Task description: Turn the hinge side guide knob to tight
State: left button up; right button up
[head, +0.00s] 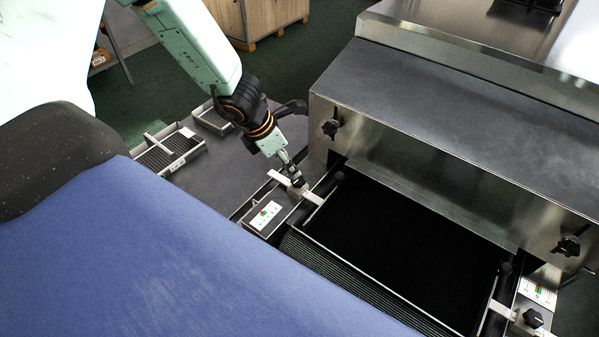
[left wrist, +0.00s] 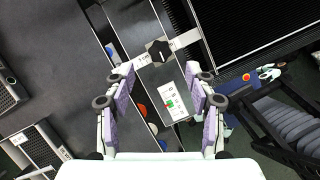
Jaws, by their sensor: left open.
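In the left wrist view a black star-shaped knob (left wrist: 160,51) sits on a metal guide block, next to a pale bar. A white scale label (left wrist: 172,102) with green and red marks lies below it; the label also shows in the head view (head: 265,215). My left gripper (left wrist: 164,76) is open, its purple-padded fingers spread, with the knob just beyond the fingertips and apart from them. In the head view my left gripper (head: 291,172) is above the guide at the belt's left, largely hiding this knob. A similar black knob (head: 533,317) is at lower right.
A steel tunnel housing (head: 440,170) with two black knobs (head: 331,128) (head: 568,246) on its face stands behind the black belt (head: 400,250). Trays (head: 170,150) lie at left. A large blue surface (head: 170,260) fills the lower left.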

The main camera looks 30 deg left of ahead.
aim_at(298, 180)
pick_arm(q)
jog(key=b+x, duration=0.2)
jog(key=x, duration=0.1)
jog(key=b+x, duration=0.2)
jog(key=x, duration=0.1)
jog(key=shift+s+a+f+b, duration=0.1)
jog(key=shift+s+f+b, duration=0.1)
jog(key=shift+b, duration=0.15)
jog(key=shift+w+f, duration=0.1)
jog(key=shift+f, duration=0.15)
jog(key=shift+f+b, duration=0.25)
jog(key=shift+b, duration=0.15)
jog(key=shift+w, duration=0.15)
